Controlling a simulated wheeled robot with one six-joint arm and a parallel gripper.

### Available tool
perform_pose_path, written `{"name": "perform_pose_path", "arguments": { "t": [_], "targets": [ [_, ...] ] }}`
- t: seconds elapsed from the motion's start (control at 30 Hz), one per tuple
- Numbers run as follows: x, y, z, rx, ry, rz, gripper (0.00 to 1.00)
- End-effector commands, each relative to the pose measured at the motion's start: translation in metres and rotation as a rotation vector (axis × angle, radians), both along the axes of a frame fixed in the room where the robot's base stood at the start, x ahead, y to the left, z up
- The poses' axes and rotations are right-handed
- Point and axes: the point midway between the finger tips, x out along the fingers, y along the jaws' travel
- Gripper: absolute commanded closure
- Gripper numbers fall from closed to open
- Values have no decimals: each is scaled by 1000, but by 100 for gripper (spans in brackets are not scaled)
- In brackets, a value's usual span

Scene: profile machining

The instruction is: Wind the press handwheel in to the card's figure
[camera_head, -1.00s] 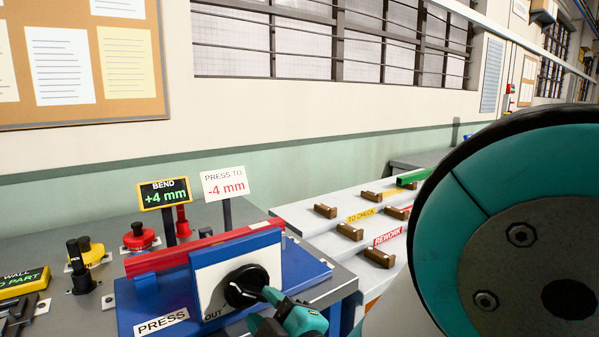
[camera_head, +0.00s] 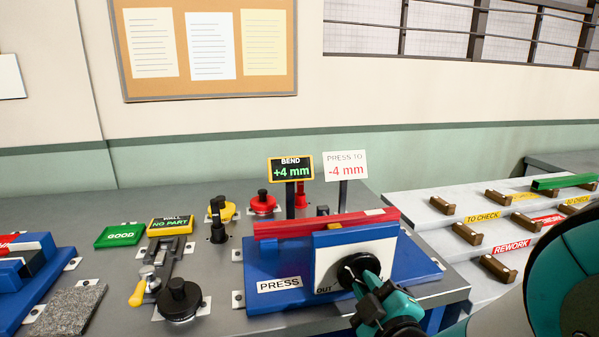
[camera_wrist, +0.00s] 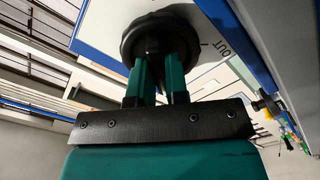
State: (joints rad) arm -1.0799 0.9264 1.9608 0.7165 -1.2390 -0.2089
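The black press handwheel (camera_head: 352,272) sits on the white front plate (camera_head: 328,258) of the blue press (camera_head: 265,268), with "OUT" printed at its lower left. In the wrist view the handwheel (camera_wrist: 135,30) is straight ahead. My gripper (camera_head: 368,284) is at the handwheel; its two teal fingers (camera_wrist: 161,65) are closed about the dark middle part of the wheel, partly hiding it. A red bar (camera_head: 315,224) lies across the press. The card (camera_head: 345,166) reads "PRESS TO -4 mm". The display (camera_head: 290,168) beside it reads "BEND +4 mm".
Left of the press are a clamp with a yellow handle (camera_head: 138,292), a black knob (camera_head: 180,299), red (camera_head: 263,203) and yellow (camera_head: 226,210) buttons and a green "GOOD" plate (camera_head: 120,235). A rack (camera_head: 425,215) with brown blocks stands right. My arm fills the lower right.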

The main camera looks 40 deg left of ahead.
Motion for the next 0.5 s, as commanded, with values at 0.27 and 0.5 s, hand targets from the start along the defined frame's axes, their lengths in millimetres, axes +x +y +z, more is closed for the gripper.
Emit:
{"name": "perform_pose_path", "arguments": {
  "t": [0.27, 0.5],
  "targets": [
    [0, 0, -2, 58, 65, -1, 100],
    [1, 0, -2, 157, 182, -1, 100]
  ]
}}
